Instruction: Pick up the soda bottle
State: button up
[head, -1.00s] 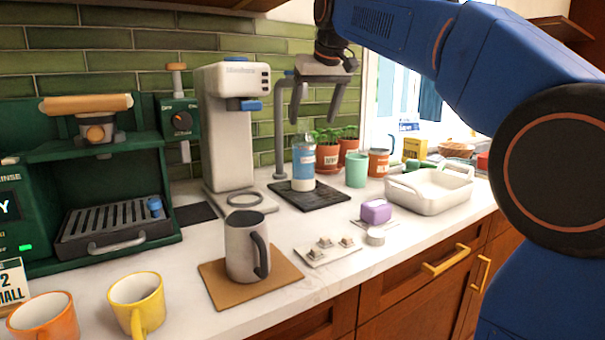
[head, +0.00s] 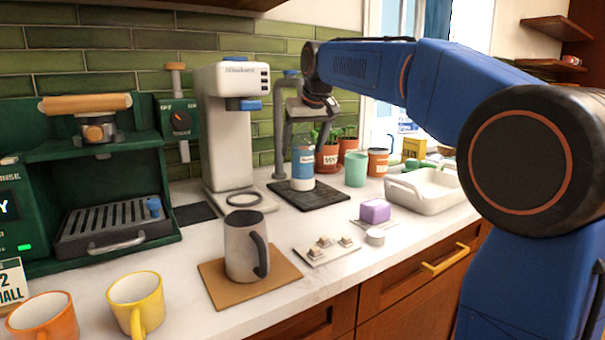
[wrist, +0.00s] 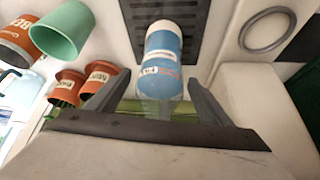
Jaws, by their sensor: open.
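The soda bottle (head: 302,172) appears to be the blue and white labelled bottle standing upright on the dark slatted mat (head: 318,198). In the wrist view the bottle (wrist: 163,65) shows in the middle, ahead of and between the two fingers. My gripper (head: 310,132) is open and empty, pointing down over the top of the bottle in the head view. Its fingers also show either side of the bottle in the wrist view (wrist: 158,88). The bottle's top is partly hidden by the gripper, and I cannot tell whether the fingers touch it.
A grey tap (head: 281,130) rises just left of the bottle, beside a white coffee machine (head: 224,125). Potted plants (head: 328,156) and a green cup (head: 356,169) stand close on the right. A grey mug (head: 243,250) stands in front; a white dish (head: 425,195) lies right.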

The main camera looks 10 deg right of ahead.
jog(key=shift+w+f, duration=0.3)
jog(key=shift+f, duration=0.25)
grip_shut()
